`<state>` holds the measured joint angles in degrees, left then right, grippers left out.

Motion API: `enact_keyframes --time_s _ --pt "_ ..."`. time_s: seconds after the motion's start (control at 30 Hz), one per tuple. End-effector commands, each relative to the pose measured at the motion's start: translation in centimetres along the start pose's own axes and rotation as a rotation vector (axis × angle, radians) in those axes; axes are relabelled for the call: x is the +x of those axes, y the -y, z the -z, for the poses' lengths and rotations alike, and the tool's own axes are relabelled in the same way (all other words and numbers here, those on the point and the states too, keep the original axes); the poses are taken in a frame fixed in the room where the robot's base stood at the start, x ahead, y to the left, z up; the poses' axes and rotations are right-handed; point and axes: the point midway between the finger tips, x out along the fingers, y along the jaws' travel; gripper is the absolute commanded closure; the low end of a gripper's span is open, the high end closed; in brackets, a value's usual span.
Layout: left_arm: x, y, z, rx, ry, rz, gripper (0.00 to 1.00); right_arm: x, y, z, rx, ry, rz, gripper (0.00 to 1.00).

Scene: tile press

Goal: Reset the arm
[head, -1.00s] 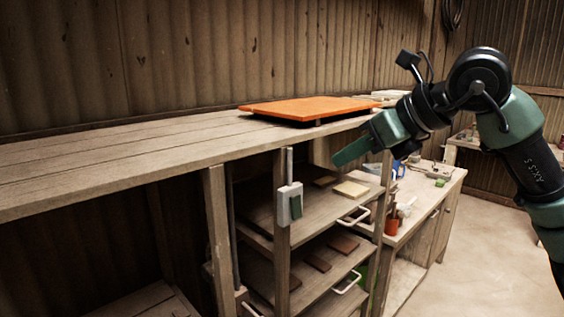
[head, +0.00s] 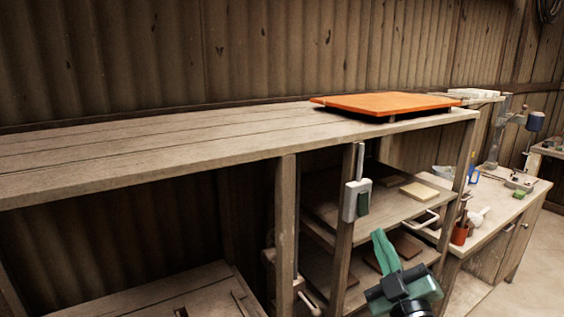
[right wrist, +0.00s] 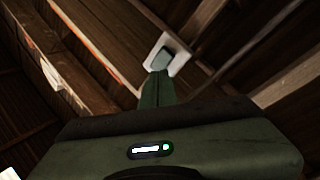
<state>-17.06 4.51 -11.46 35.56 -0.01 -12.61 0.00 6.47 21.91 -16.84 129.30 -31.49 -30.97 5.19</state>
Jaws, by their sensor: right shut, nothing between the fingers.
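My right gripper (head: 382,246) is low in the head view, in front of the shelf rack, its green fingers closed together and pointing up. It is empty. In the right wrist view the shut fingers (right wrist: 158,88) point toward a white switch box (right wrist: 167,55). The same switch box (head: 357,200), with a dark green rocker, is fixed to a wooden post in the head view, above and left of the fingertips. I cannot tell whether the fingertips touch it in the wrist view; in the head view they show apart. My left gripper is not in view.
An orange plate (head: 385,103) lies on the long wooden bench top (head: 150,150). A side bench (head: 500,205) with a red cup (head: 460,233) is at right. Floor shows at far right.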

Motion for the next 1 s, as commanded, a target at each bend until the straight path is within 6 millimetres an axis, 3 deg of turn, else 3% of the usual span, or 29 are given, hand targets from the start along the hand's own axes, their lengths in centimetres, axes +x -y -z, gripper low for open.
enact_keyframes --time_s 0.03,0.1,0.17,0.3,0.5,0.8,0.87,1.0 --pt "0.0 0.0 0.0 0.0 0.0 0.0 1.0 -1.9 1.6 -3.4 0.067 0.134 0.036 1.0" --pt "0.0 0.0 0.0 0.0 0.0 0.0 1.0 -4.7 3.8 -7.5 0.144 0.308 0.087 1.0" --pt "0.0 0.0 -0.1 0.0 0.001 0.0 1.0 -7.6 5.7 -10.6 0.202 0.453 0.134 1.0" --pt "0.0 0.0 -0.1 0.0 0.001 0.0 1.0 -15.6 10.2 -15.9 0.315 0.772 0.257 1.0" --pt "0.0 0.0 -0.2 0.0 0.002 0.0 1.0 -25.8 14.3 -18.7 0.415 1.098 0.41 1.0" --pt "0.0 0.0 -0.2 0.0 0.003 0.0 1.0 -36.8 17.3 -18.4 0.5 1.409 0.587 1.0" --pt "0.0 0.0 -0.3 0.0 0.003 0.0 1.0 -38.8 17.6 -18.0 0.513 1.463 0.622 1.0" --pt "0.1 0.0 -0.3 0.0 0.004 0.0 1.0 -38.9 20.7 -21.4 0.506 1.476 0.63 1.0"
